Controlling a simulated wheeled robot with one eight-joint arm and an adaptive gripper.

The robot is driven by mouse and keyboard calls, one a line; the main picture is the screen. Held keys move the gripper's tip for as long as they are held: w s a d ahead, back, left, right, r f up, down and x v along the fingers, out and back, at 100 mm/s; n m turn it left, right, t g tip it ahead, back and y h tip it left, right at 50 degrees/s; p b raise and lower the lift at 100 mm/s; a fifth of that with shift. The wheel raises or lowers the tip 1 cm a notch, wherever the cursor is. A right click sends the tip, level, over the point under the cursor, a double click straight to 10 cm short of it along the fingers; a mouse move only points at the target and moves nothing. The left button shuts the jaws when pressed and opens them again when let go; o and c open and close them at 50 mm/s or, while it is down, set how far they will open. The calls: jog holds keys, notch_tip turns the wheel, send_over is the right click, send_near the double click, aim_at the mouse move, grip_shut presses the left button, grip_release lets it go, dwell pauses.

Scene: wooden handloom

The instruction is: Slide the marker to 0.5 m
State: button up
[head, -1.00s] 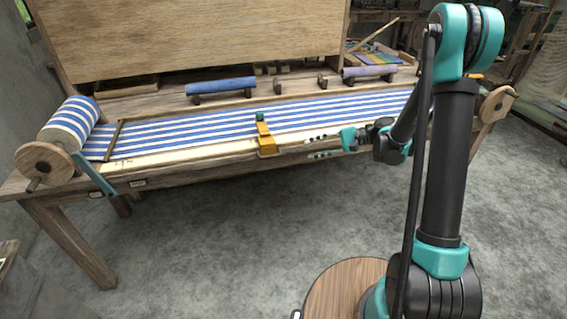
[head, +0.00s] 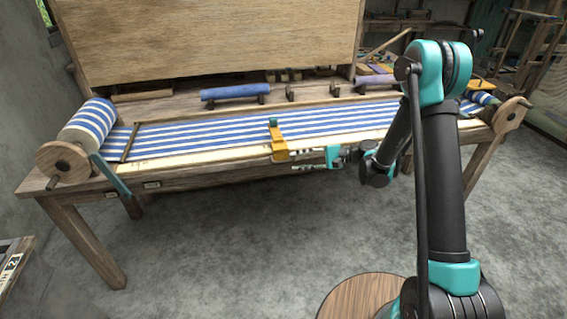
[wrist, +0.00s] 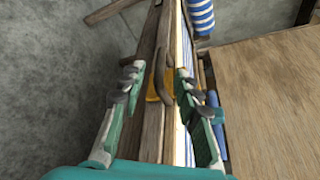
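The marker is a yellow-orange slider (head: 279,147) with a teal tip, set across the front rail of the loom (head: 205,158) near the middle of the striped cloth. My gripper (head: 301,160) is at the marker's front right side, its fingers pointing left in the head view. In the wrist view my gripper (wrist: 160,80) has its two fingers wide apart. The yellow marker (wrist: 153,88) shows in the gap between them, partly covered by a dark curved piece. I cannot tell whether either finger touches it.
Blue-and-white striped cloth (head: 220,133) runs along the loom to a roll (head: 88,124) at the left. A teal lever (head: 110,175) hangs by that roll. Small label plates (head: 152,184) sit on the front beam. The rail left of the marker looks clear. Grey floor lies in front.

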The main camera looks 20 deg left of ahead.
aim_at(289, 161)
jog(key=shift+x, duration=3.1)
grip_shut()
